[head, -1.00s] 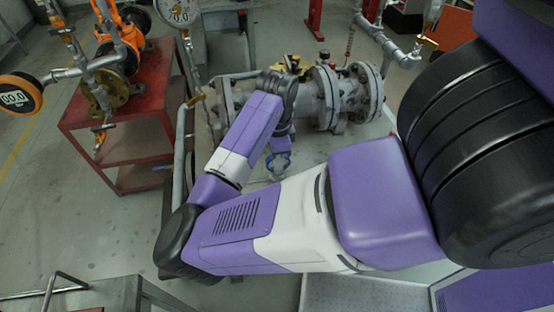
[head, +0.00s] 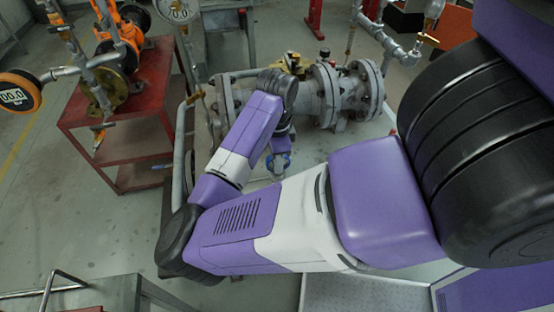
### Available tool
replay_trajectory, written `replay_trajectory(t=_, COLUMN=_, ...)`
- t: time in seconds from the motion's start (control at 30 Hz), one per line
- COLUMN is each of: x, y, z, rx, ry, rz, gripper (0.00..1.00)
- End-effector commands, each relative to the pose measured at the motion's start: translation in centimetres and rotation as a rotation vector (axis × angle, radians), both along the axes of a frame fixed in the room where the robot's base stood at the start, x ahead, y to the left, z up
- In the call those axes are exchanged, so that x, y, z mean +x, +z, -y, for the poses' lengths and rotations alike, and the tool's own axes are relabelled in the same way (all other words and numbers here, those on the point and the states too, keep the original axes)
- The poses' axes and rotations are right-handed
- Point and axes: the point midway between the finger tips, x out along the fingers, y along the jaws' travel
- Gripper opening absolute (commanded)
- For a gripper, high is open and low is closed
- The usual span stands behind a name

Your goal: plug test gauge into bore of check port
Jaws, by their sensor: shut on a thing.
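My gripper (head: 279,168) is small in the head view, at the end of my bent arm, below the grey flanged pipe assembly. A small blue and pale round part shows at its tip. It is probably the test gauge (head: 278,160), held in the shut jaws, but its dial and plug end cannot be made out. The grey gate valve and pipe assembly (head: 328,97) lies behind my wrist. My arm covers part of its left side. The bore of the check port cannot be picked out, and I cannot tell how the held part lines up with it.
A red bench (head: 150,128) at left carries orange and metal pipework with a digital gauge (head: 17,93). A dial gauge (head: 178,9) stands on a thin pipe at the top. A grey rail (head: 180,150) runs beside my arm. Bare floor (head: 90,215) lies at lower left.

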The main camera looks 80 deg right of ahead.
Motion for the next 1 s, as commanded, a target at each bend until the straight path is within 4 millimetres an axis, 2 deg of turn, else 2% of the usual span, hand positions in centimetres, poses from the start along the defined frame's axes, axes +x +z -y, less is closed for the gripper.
replay_trajectory(t=0.37, x=0.01, y=-0.04, z=0.01, rx=-0.001, ry=0.0, rz=0.0, gripper=0.0)
replay_trajectory(t=0.4, x=0.02, y=-0.04, z=0.01, rx=-0.001, ry=0.0, rz=0.0, gripper=0.31)
replay_trajectory(t=0.5, x=0.01, y=-0.05, z=0.01, rx=-0.001, ry=0.0, rz=0.0, gripper=0.51)
replay_trajectory(t=0.73, x=0.01, y=-0.06, z=0.01, rx=0.0, ry=0.0, rz=0.0, gripper=0.51)
replay_trajectory(t=0.83, x=0.0, y=-0.1, z=-0.01, rx=0.0, ry=0.0, rz=0.0, gripper=0.7)
replay_trajectory(t=1.0, x=0.0, y=-0.09, z=0.0, rx=0.0, ry=0.0, rz=0.0, gripper=0.73)
